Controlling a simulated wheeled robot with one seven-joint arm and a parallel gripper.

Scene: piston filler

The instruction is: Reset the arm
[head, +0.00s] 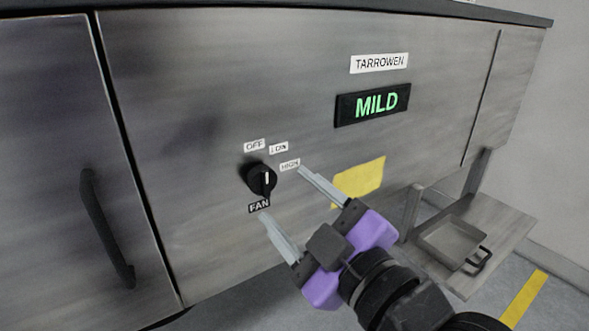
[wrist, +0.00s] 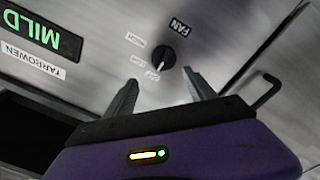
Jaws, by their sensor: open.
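My gripper (head: 284,200) is purple with two grey fingers, spread open and empty. In the head view its fingers point up and left toward a black rotary knob (head: 261,179) on the metal cabinet front. The knob lies just beyond the fingertips and appears apart from them. Labels OFF, LOW and HIGH sit above and right of the knob, and a FAN label (head: 259,207) sits below it. In the wrist view, the knob (wrist: 162,56) shows upside down beyond the gap between the fingers (wrist: 163,75). Its white line points toward the OFF and LOW labels.
A display (head: 373,104) reads MILD in green, under a TARROWEN label (head: 379,63). A yellow patch (head: 359,181) is behind my gripper. A cabinet door with a dark handle (head: 106,228) is at left. A shelf (head: 502,222) holding a metal tray (head: 424,237) juts out at right.

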